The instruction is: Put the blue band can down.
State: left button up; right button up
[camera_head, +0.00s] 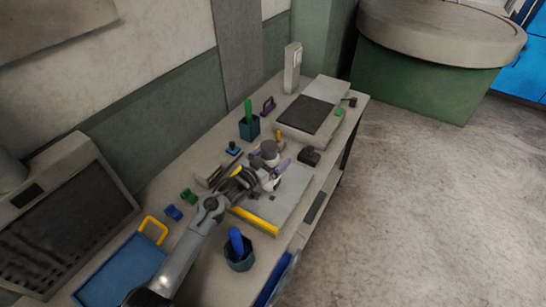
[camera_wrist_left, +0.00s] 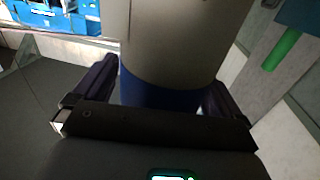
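The blue band can (camera_wrist_left: 185,40) is pale grey with a dark blue band near its lower end in the left wrist view. It stands between the two dark fingers of my left gripper (camera_wrist_left: 160,95), which sit close on both sides of it. In the head view the can's grey top (camera_head: 269,149) shows at my left gripper (camera_head: 268,172), above or on a pale grey plate with a yellow edge (camera_head: 290,200). The gripper hides the can's base, so I cannot tell whether it touches the plate. My right gripper is not in view.
A teal cup with a green stick (camera_head: 249,128) stands behind the gripper, and another with a blue stick (camera_head: 239,256) in front. A dark box (camera_head: 309,157) lies right of it. Small green (camera_head: 188,195) and blue (camera_head: 173,212) blocks and a blue tray (camera_head: 118,272) lie left.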

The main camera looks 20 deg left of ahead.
pick_arm(q)
jog(key=shift+s+a+r+p, duration=0.15)
jog(key=shift+s+r+p, duration=0.15)
jog(key=shift+p, duration=0.35)
jog(key=p+v, duration=0.8)
jog(key=v, duration=0.3)
jog(key=shift+s+f+p, duration=0.2)
jog(key=shift+p, duration=0.1)
jog(key=shift+r, duration=0.1)
